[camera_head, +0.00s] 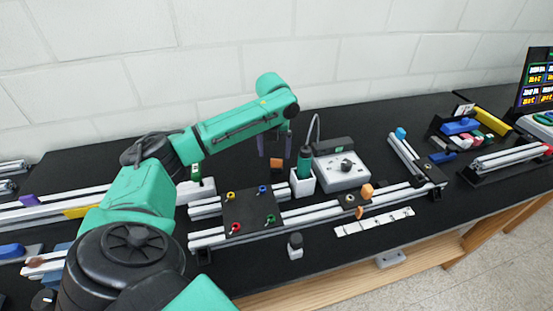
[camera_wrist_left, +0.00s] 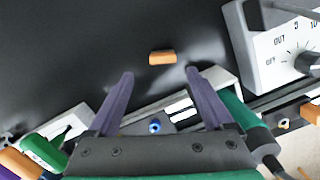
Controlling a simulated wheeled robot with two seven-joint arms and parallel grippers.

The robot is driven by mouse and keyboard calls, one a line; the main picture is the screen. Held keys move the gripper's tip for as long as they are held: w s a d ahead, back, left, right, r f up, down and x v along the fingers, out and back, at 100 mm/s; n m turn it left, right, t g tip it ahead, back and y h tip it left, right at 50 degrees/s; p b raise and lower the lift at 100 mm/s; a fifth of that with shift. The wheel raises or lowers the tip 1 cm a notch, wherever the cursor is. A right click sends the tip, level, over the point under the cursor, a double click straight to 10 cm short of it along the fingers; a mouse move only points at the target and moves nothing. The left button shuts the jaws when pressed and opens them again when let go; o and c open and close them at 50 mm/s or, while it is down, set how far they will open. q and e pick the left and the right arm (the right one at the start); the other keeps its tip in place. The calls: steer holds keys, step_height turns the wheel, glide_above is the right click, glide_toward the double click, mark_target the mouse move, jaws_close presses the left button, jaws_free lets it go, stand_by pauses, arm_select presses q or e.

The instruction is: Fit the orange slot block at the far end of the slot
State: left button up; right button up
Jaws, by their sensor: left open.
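A small orange block (camera_head: 276,162) lies on the black table top behind the silver extrusion rails (camera_head: 313,214). In the left wrist view the orange block (camera_wrist_left: 162,57) lies just beyond the fingertips, between their lines. My left gripper (camera_head: 275,150) points down over it with its two purple fingers spread and empty. The fingers also show in the left wrist view (camera_wrist_left: 160,73). Two more orange pieces, an upper one (camera_head: 366,190) and a lower one (camera_head: 360,212), sit at the rails further right. My right gripper is not in view.
A black plate (camera_head: 250,211) with coloured fasteners spans the rails. A white holder (camera_head: 302,183) with a green-handled tool and a white dial box (camera_head: 342,172) stand close right of the block. A white strip (camera_head: 374,222) lies in front. The table behind the block is clear.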

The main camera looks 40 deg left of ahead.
mark_target(276, 160)
arm_select(q)
steer(key=f+p, duration=0.1)
steer(key=f, duration=0.2)
steer(key=w+f+p, duration=0.1)
steer(key=f, duration=0.2)
steer(key=shift+w+a+f, duration=0.2)
steer(key=shift+f, duration=0.2)
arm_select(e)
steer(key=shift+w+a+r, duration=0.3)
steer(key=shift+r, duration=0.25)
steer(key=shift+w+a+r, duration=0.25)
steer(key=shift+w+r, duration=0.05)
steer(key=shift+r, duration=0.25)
arm_select(q)
steer(key=c, duration=1.3)
jaws_close()
steer(key=shift+w+r, duration=0.1)
steer(key=shift+r, duration=0.45)
step_height(276, 160, up, 19)
steer(key=b, duration=0.2)
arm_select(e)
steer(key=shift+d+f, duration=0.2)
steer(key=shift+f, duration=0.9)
arm_select(q)
steer(key=shift+f, duration=0.15)
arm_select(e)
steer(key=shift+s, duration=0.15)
